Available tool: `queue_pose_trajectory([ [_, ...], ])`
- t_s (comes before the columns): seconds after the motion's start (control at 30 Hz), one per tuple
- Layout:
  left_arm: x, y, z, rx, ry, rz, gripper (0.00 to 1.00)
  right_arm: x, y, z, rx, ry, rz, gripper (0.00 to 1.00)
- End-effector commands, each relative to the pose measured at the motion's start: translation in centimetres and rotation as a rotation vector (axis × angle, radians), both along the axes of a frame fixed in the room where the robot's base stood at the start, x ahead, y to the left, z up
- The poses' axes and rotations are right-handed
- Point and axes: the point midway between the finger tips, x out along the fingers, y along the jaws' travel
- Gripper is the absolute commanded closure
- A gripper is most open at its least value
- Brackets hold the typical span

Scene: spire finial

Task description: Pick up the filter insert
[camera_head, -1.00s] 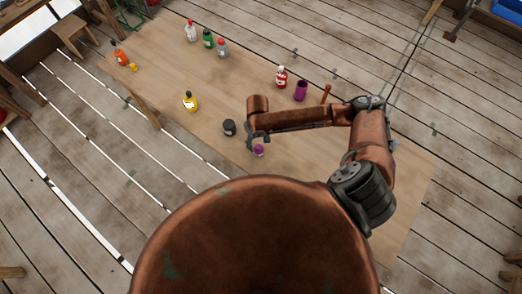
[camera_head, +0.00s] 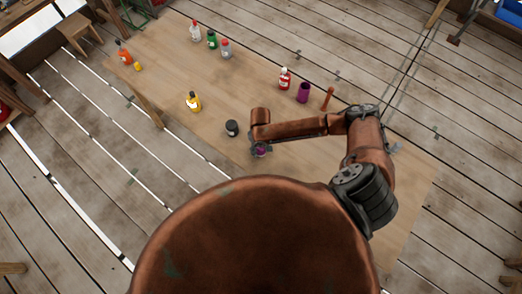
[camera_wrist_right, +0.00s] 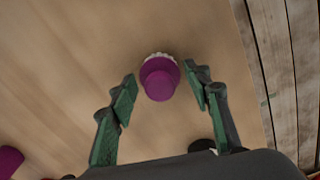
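A small purple piece with a round top and a pale ridged rim (camera_wrist_right: 159,79), which I take to be the filter insert, stands on the wooden table (camera_head: 190,60). It also shows near the table's front edge in the head view (camera_head: 261,150), partly covered by my right gripper (camera_head: 259,145). In the right wrist view my right gripper (camera_wrist_right: 161,92) is open. Its two green fingers are on either side of the purple piece, with a gap on both sides. My left gripper is not in view.
A dark jar (camera_head: 232,128) stands just left of my right gripper. A yellow bottle (camera_head: 194,101) is farther left. A red bottle (camera_head: 285,79), a purple cup (camera_head: 303,92) and a brown peg-like object (camera_head: 328,98) stand behind my arm. Several bottles stand at the back left.

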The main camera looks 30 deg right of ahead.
Motion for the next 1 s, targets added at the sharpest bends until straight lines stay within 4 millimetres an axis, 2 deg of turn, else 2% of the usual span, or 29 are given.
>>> queue_pose_trajectory([
  [0.03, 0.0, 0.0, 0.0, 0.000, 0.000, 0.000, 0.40, 0.0, 0.0, 0.0, 0.000, 0.000, 0.000, 0.60],
  [0.37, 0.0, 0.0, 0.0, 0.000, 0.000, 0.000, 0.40, 0.0, 0.0, 0.0, 0.000, 0.000, 0.000, 0.82],
  [0.67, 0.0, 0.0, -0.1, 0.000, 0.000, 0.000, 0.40, 0.0, 0.0, 0.4, 0.000, -0.001, 0.000, 0.82],
  [0.87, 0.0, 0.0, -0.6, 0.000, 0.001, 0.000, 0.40, 0.1, 0.0, 2.8, 0.002, -0.003, 0.001, 0.82],
  [1.0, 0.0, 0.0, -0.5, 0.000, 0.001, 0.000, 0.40, -2.0, 1.5, 5.9, 0.004, 0.000, 0.004, 0.82],
])
